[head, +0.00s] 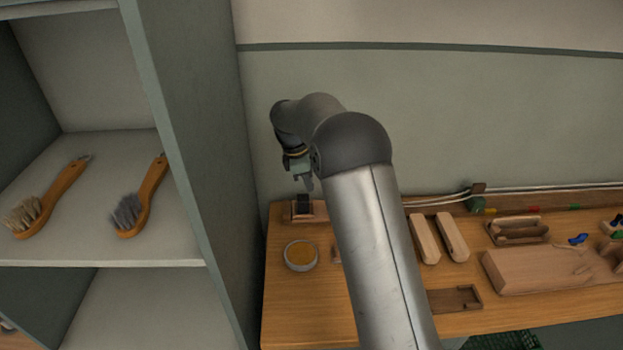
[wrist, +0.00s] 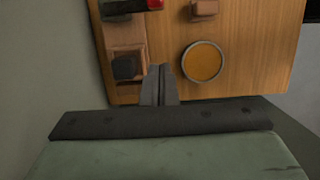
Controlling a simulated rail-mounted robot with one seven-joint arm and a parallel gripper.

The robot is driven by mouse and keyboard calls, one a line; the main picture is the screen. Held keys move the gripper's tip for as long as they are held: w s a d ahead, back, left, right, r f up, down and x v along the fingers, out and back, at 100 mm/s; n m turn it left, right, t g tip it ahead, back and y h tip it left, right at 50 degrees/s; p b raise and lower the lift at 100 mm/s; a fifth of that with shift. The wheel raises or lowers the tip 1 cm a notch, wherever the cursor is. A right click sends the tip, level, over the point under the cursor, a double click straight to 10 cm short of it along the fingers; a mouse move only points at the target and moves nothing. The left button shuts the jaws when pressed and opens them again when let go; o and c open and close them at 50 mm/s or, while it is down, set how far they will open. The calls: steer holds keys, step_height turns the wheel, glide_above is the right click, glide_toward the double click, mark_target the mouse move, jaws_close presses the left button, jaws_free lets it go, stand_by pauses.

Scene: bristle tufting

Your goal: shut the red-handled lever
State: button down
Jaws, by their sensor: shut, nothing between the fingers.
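The red handle (wrist: 155,4) of the lever shows at the top edge of the wrist view, beside a dark part (wrist: 120,8); the rest is cut off. In the head view my arm hides that spot. My gripper (head: 309,184) is above the back left end of the bench, close to a black block on a small wooden base (head: 303,203). In the wrist view my gripper's fingers (wrist: 159,85) are together and empty. They point toward the bench, between the black block (wrist: 127,67) and a round dish, apart from the red handle.
The round dish (head: 300,255) with yellow-brown contents stands on the wooden bench (head: 285,317). A shelf unit (head: 190,140) with two brushes stands left of the bench. Wooden blocks (head: 438,238) and a tray (head: 455,299) lie right of my arm. A wall closes the back.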

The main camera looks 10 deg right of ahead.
steer(key=d+f+p, duration=0.2)
steer(key=d+f, duration=0.3)
steer(key=f, duration=0.1)
steer(key=shift+s+d+f+p, duration=0.2)
steer(key=shift+s+d+p, duration=0.1)
steer(key=shift+p, duration=0.05)
